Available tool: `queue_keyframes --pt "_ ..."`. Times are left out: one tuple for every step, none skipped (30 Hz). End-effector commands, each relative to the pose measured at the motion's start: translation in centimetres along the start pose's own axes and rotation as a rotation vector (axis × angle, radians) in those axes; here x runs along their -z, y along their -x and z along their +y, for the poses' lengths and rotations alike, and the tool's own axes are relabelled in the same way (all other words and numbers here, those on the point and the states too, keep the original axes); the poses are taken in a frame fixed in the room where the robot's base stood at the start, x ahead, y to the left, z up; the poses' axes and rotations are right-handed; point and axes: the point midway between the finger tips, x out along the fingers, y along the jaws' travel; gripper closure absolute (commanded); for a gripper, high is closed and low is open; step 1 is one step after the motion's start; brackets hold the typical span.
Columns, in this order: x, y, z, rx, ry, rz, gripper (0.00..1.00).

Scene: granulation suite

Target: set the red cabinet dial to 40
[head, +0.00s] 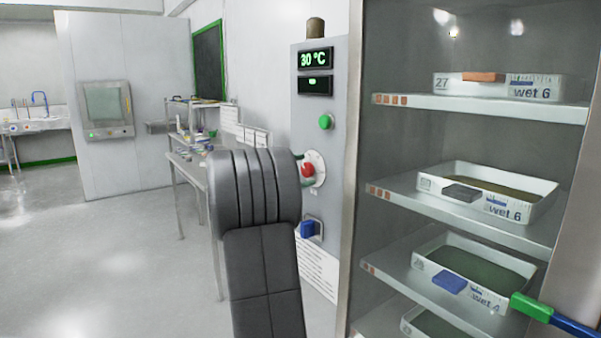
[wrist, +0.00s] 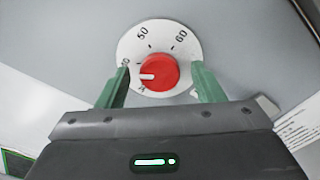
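The red dial (wrist: 157,72) sits on a round white scale plate (wrist: 186,45) on the grey cabinet panel. In the wrist view, 50 and 60 are readable; a number at the left is partly hidden by a finger, and a mark at lower left is unclear. The dial's white line points left, slightly downward. My gripper (wrist: 160,69) is open, its green fingers on either side of the dial with gaps to the knob. In the head view the dial (head: 308,170) shows partly behind my arm. The display (head: 315,60) above reads 30 °C.
A green button (head: 326,122) is above the dial and a blue handle or switch (head: 308,229) below it. The open cabinet at right has shelves (head: 480,105) with white trays. A bench (head: 190,170) stands behind my arm; the floor at left is clear.

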Motion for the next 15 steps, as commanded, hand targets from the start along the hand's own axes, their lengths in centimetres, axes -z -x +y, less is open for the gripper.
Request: queue_keyframes --pt "0.0 0.0 0.0 0.0 0.0 0.0 0.39" --pt "0.0 0.0 0.0 0.0 0.0 0.0 0.39" --pt "0.0 0.1 0.0 0.0 0.0 0.0 0.39" --pt "0.0 0.2 0.0 -0.001 0.0 0.0 0.39" --pt "0.0 0.4 0.1 -0.001 0.0 0.001 0.39" --pt "0.0 0.7 0.1 -0.002 0.0 0.002 0.39" --pt "0.0 1.1 0.1 -0.002 0.0 0.002 0.39" --pt "0.0 1.4 0.1 -0.002 0.0 0.001 0.39" --pt "0.0 2.1 0.1 -0.003 -0.001 0.002 0.39" --pt "0.1 2.7 0.1 -0.004 0.0 0.003 0.39" --pt "0.0 3.4 0.1 -0.004 0.0 0.003 0.39" --pt "0.1 4.3 0.1 -0.004 -0.001 0.004 0.39" --pt "0.1 5.0 0.1 -0.004 -0.001 0.004 0.39" --pt "0.0 5.7 0.1 -0.004 -0.001 0.004 0.39" --pt "0.1 6.7 0.1 -0.004 -0.001 0.004 0.39"
